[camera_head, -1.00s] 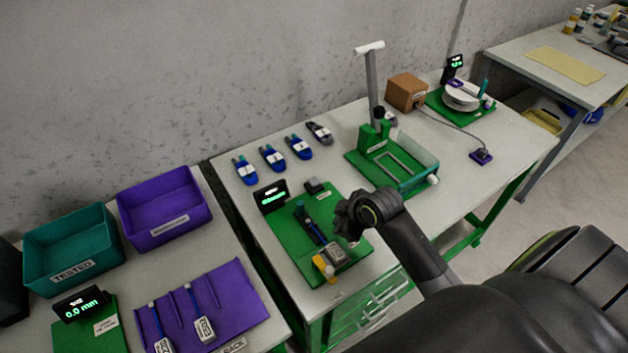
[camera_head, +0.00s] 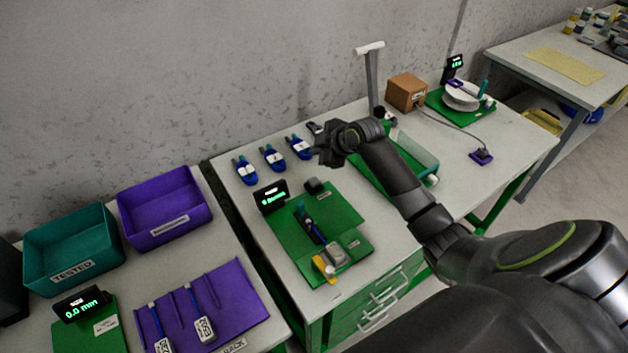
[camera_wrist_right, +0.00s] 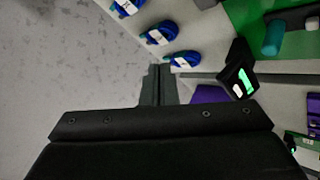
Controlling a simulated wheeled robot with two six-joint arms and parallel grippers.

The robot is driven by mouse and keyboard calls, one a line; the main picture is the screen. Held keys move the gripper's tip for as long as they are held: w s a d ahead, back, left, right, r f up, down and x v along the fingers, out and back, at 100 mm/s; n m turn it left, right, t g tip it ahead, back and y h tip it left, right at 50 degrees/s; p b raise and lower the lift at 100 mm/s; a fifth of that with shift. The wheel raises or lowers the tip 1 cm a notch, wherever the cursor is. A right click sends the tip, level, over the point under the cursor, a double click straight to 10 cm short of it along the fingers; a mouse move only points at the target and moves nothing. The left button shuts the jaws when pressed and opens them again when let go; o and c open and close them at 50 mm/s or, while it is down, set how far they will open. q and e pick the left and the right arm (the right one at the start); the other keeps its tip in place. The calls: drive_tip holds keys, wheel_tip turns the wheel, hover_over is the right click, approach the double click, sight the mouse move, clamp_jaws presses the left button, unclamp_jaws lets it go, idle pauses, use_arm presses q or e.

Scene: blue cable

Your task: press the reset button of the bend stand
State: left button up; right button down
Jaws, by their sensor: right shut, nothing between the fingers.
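The green board (camera_head: 285,228) with a small lit display (camera_head: 270,198) appears to be the bend stand; its display text is too small to read surely. A small dark block (camera_head: 314,185) at its back edge may be the reset button. A blue-ended cable (camera_head: 311,228) lies in the stand, by a grey clamp (camera_head: 335,252) and a yellow piece (camera_head: 323,268). My right gripper (camera_head: 322,154) is shut and empty, in the air behind the dark block. In the wrist view its fingertips (camera_wrist_right: 157,72) show beside the display (camera_wrist_right: 240,80). My left gripper is out of view.
Coiled blue cables (camera_head: 273,158) lie along the wall. A purple bin (camera_head: 168,208) and teal bin (camera_head: 70,245) stand left, with a purple rack (camera_head: 235,290) in front. A turntable stand (camera_head: 462,97) is at back right.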

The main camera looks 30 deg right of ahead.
drive_tip(key=shift+f, duration=0.15)
drive_tip(key=b, duration=0.7)
hover_over(317, 183)
wheel_tip(317, 183, down, 7)
drive_tip(key=shift+w+f, duration=0.1)
drive_tip(key=shift+f+b, duration=0.35)
drive_tip(key=shift+f, duration=0.3)
idle(1.0)
drive_tip(key=shift+f, duration=0.45)
drive_tip(key=shift+f+b, duration=0.4)
drive_tip(key=shift+f, duration=0.15)
idle(0.8)
drive_tip(key=shift+r, duration=0.15)
drive_tip(key=shift+r+p, duration=0.8)
drive_tip(key=shift+p, duration=0.1)
